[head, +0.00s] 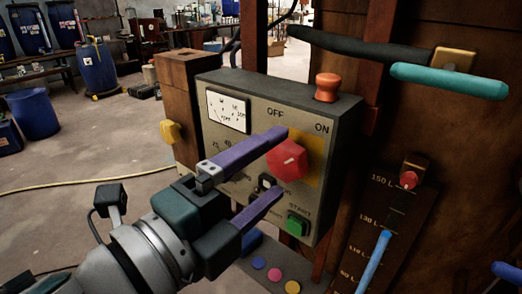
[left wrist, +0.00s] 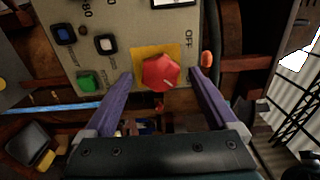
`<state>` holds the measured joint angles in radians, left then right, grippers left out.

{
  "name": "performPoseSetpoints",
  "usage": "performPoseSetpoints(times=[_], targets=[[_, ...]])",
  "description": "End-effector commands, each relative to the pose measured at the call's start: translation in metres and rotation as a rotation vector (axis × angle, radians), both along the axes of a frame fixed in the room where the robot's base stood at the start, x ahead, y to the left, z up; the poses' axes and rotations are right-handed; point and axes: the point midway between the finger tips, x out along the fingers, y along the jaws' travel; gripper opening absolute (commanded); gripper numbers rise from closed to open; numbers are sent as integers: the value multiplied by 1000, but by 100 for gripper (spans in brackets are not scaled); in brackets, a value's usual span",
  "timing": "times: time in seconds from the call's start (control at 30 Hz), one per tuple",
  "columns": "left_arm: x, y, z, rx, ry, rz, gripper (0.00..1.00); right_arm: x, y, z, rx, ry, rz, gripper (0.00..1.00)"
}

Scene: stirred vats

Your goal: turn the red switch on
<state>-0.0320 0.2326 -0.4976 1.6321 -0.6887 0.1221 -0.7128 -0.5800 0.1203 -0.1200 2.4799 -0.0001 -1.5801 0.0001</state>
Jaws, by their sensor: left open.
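The red switch (head: 287,160) is a faceted knob on a yellow plate (head: 314,158) on the grey control panel, below the OFF and ON labels. It has a short white mark; I cannot tell which label it points to. My left gripper (head: 281,161) is open, its two purple fingers reaching to the panel above and below the knob in the head view. In the left wrist view the knob (left wrist: 160,73) lies between the fingertips with gaps on both sides. I cannot tell whether a finger touches it. My right gripper is not in view.
The panel also has a dial (head: 228,111), an orange mushroom button (head: 328,86) on top and a green START button (head: 297,225) below the knob. A turquoise-handled lever (head: 449,80) and a level scale stand at right. Open floor lies at left.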

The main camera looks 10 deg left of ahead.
Motion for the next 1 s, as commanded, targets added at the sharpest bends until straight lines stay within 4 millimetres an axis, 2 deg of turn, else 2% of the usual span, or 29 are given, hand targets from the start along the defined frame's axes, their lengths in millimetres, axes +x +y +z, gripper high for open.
performPoseSetpoints(times=[0.2,0.43,0.63,0.9,1.0], targets=[[-37,24,-3,2,3,-2,92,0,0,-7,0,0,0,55],[-65,44,-2,0,2,-1,92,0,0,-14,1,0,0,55],[-73,49,0,0,0,-1,92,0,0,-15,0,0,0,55],[-73,49,0,-2,1,1,92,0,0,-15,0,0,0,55],[-68,56,0,-30,38,48,92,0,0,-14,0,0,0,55]])
